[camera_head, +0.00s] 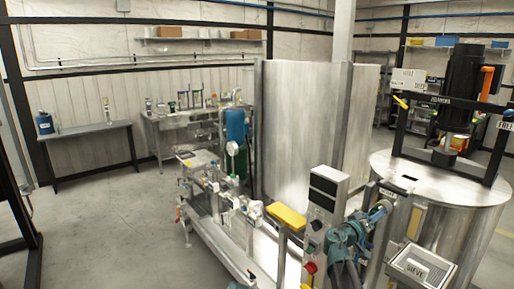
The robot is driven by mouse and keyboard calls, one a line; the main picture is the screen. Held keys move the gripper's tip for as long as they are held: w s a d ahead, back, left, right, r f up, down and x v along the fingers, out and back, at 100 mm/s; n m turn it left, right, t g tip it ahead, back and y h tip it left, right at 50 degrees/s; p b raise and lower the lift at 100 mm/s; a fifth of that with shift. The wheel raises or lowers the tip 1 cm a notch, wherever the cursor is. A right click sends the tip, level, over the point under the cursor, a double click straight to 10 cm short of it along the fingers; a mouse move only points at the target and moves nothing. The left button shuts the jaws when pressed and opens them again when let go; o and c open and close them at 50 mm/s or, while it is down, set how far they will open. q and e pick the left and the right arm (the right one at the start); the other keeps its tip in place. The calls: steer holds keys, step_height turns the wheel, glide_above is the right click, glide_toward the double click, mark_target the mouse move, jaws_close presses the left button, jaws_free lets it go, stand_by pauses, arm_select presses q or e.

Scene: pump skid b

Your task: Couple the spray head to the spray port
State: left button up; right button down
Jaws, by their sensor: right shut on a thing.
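My right arm rises from the bottom, right of the middle, and its right gripper (384,206) is beside the steel tank (462,222). The gripper is small and partly covered by its own wrist. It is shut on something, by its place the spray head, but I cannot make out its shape. I cannot pick out the spray port; a small label plate close behind the gripper is too small to read. Whether the held thing touches the tank or its fittings cannot be told. My left gripper is not in view.
A grey control post (323,205) with a red button stands just left of my right arm. A tray box marked SIEVE (421,265) is at the lower right. A skid with pipes and a yellow block (287,216) is left of the post. The floor at left is clear.

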steer(key=shift+d+m, duration=0.1)
steer(key=shift+m, duration=0.8)
steer(key=shift+c, duration=1.1)
jaws_free()
steer(key=v, duration=0.9)
